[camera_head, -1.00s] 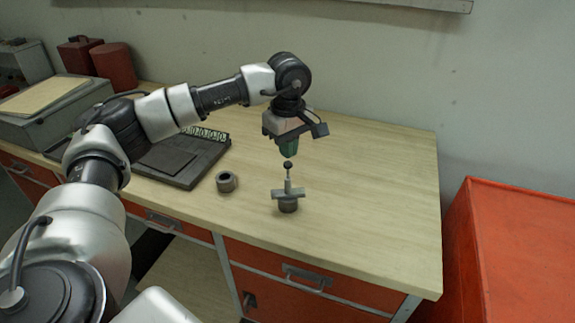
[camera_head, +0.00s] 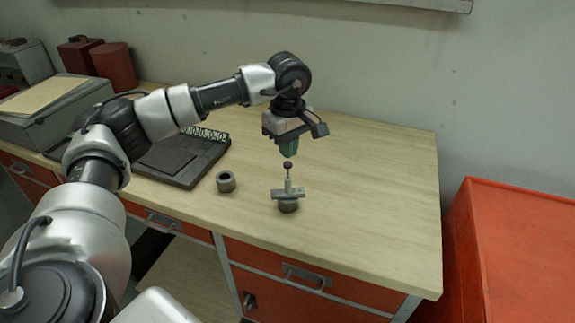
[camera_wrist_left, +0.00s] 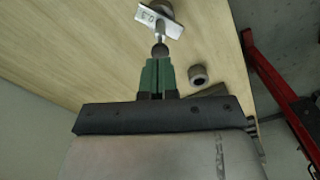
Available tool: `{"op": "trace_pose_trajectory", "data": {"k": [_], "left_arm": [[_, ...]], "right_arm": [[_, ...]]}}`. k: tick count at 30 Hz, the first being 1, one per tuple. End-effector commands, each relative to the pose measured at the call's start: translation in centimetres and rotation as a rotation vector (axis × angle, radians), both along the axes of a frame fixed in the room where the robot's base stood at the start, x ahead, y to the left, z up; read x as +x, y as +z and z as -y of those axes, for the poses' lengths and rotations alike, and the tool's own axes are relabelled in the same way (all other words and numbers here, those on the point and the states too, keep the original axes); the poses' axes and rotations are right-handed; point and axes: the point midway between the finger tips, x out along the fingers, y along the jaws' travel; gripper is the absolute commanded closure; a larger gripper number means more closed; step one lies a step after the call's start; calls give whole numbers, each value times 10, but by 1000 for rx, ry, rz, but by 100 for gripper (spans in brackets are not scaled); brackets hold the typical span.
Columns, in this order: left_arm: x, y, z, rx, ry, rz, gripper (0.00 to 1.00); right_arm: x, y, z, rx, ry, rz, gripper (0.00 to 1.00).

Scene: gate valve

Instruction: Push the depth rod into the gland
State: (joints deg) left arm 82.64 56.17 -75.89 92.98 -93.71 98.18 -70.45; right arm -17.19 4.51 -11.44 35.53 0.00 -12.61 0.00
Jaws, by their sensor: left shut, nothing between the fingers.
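The depth rod (camera_head: 288,173) stands upright with a dark round knob on top, in the grey gland piece (camera_head: 288,194) with its flat cross plate. The gland sits on a round base (camera_head: 288,207) on the bench. My left gripper (camera_head: 289,155) points down just above the knob, with its green fingers shut and empty. In the left wrist view the fingertips (camera_wrist_left: 158,62) are close to the knob (camera_wrist_left: 159,50); I cannot tell whether they touch it. The cross plate (camera_wrist_left: 160,21) shows beyond. My right gripper is not in view.
A short grey ring (camera_head: 226,182) stands on the wooden bench (camera_head: 370,190) left of the gland. A dark tray (camera_head: 185,160) lies further left. A grey case (camera_head: 55,115) and red containers (camera_head: 113,66) are at the back left. A red cabinet (camera_head: 515,250) stands right. The bench's right side is clear.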

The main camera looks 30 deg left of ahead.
Motion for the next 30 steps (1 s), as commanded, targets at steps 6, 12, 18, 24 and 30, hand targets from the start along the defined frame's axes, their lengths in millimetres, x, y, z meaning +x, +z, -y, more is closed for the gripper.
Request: {"op": "trace_pose_trajectory", "data": {"k": [6, 12, 18, 24, 30], "left_arm": [[0, -4, 0, 0, 0, 0, 100], [0, -8, 0, 0, 0, 0, 100], [0, -12, 0, 0, 0, 0, 100], [0, -16, 0, 0, 0, 0, 100], [0, -20, 0, 0, 0, 0, 100]], "right_arm": [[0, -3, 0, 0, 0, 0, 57], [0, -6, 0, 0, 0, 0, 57], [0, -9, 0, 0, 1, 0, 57], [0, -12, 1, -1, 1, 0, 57], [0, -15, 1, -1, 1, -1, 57]]}}
